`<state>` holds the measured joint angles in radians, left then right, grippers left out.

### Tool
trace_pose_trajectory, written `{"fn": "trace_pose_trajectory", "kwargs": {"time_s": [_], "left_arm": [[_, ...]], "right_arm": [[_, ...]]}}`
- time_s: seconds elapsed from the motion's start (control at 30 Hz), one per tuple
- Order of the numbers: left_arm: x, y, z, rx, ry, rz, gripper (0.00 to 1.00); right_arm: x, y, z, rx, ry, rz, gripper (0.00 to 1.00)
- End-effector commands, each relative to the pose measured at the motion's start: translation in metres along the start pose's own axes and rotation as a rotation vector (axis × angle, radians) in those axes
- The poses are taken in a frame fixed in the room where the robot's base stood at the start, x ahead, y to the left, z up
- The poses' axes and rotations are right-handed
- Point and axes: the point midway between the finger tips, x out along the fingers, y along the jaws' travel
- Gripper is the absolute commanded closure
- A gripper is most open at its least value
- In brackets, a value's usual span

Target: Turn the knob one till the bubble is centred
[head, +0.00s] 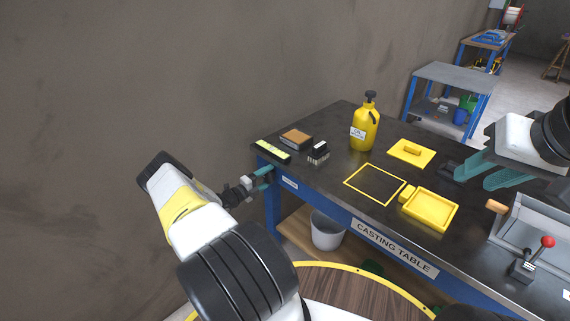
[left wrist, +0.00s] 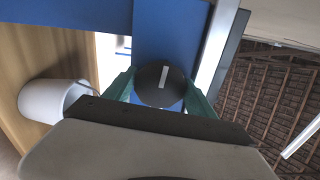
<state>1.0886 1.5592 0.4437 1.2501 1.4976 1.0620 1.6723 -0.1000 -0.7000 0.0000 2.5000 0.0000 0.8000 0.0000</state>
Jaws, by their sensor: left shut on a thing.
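A spirit level (head: 272,151) with a yellow-green strip lies at the left corner of the casting table (head: 335,130); its bubble is too small to tell. My left gripper (head: 262,178) is at the left end of the table, just below the level. In the left wrist view its teal fingers are shut on a round black knob (left wrist: 163,84) with a white line mark, one finger on each side. The mark stands nearly upright in that picture, slightly tilted. In the head view the knob is hidden. My right gripper (head: 487,171) is open and empty above the table's right part.
On the table are a brush (head: 318,152), a sponge block (head: 296,138), a yellow bottle (head: 365,124), a yellow square frame (head: 376,184), a yellow tray (head: 431,209) and a yellow float (head: 411,152). A red-knobbed lever (head: 546,243) is at right. A white bucket (head: 327,232) stands below.

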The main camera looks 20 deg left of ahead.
Motion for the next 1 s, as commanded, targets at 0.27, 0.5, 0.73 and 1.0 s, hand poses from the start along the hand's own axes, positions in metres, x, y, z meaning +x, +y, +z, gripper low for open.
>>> {"fn": "trace_pose_trajectory", "kwargs": {"time_s": [0.27, 0.5, 0.73, 1.0], "left_arm": [[-0.0011, 0.0011, 0.0006, -0.074, -0.002, 0.002, 0.76], [-0.0012, 0.0012, 0.0005, -0.085, -0.002, 0.002, 0.76], [-0.0012, 0.0012, 0.0005, -0.084, -0.002, 0.002, 0.76], [-0.0004, -0.0001, 0.0004, -0.084, -0.001, -0.001, 0.14]], "right_arm": [[0.0, 0.0, 0.0, 0.0, 0.0, 0.0, 0.64], [0.0, 0.0, 0.0, 0.0, 0.0, 0.0, 0.64], [0.0, 0.0, 0.0, 0.0, 0.0, 0.0, 0.64], [0.0, 0.0, 0.0, 0.0, 0.0, 0.0, 0.64]]}}
